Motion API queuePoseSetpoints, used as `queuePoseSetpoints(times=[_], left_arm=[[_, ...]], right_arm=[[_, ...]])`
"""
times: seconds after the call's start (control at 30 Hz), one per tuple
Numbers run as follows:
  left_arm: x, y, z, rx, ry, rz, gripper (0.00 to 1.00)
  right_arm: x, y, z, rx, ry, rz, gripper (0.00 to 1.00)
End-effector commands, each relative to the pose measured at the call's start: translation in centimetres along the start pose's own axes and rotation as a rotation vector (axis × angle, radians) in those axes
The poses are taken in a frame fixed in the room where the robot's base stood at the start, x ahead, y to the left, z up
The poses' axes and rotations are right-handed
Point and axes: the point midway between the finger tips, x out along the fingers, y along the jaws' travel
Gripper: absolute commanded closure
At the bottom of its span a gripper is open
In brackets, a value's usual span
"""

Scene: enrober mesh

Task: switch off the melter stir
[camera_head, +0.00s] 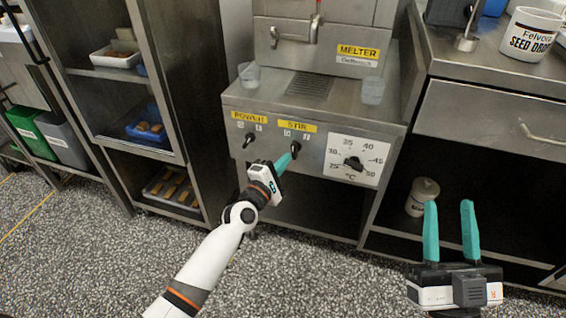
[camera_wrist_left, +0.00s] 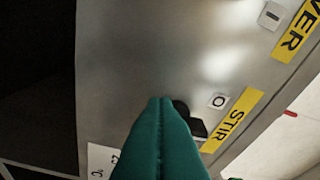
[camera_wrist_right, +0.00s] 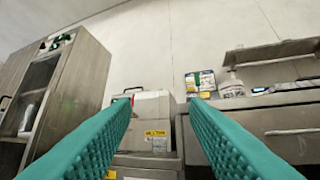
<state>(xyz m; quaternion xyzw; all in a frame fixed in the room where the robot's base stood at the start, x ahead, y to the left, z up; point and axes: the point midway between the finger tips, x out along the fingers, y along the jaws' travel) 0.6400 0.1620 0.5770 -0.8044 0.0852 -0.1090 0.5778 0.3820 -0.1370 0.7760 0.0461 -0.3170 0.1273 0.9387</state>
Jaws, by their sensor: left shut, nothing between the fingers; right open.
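The steel melter (camera_head: 315,102) stands in the middle of the head view. The black stir switch (camera_head: 296,148) is on its front panel under the yellow STIR label (camera_head: 297,126), with marks above it. My left gripper (camera_head: 288,158) is shut and empty, its fingertips close to the stir switch, just below and left of it. In the left wrist view the stir switch (camera_wrist_left: 190,118) is partly hidden behind the green fingers (camera_wrist_left: 160,102), near the O mark; I cannot tell touch or the lever's tilt. My right gripper (camera_head: 450,205) is open and empty at lower right.
The power switch (camera_head: 249,140) sits left of the stir switch, and a temperature dial (camera_head: 354,162) sits right of it. Clear cups (camera_head: 249,75) stand on the melter ledge. A steel counter (camera_head: 490,118) is at right, a shelf rack (camera_head: 125,85) at left. The floor in front is clear.

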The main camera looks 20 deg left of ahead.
Motion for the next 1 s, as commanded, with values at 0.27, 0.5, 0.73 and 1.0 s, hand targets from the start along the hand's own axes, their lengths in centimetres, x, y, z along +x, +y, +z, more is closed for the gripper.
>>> queuePoseSetpoints(times=[0.27, 0.5, 0.73, 1.0], left_arm=[[0.0, 0.1, -0.1, -0.025, 0.001, -0.006, 1.00], [0.0, 0.1, -0.1, -0.039, 0.001, -0.010, 1.00], [0.0, 0.1, -0.1, -0.049, 0.001, -0.012, 1.00], [0.0, 0.2, -0.2, -0.059, 0.001, -0.015, 1.00]], right_arm=[[-0.1, 0.1, 0.8, 0.002, -0.053, 0.002, 0.59], [-0.1, 0.1, 1.2, 0.002, -0.085, 0.003, 0.59], [-0.2, 0.2, 1.7, 0.004, -0.112, 0.004, 0.59], [-0.2, 0.3, 1.9, 0.007, -0.132, 0.005, 0.59]])
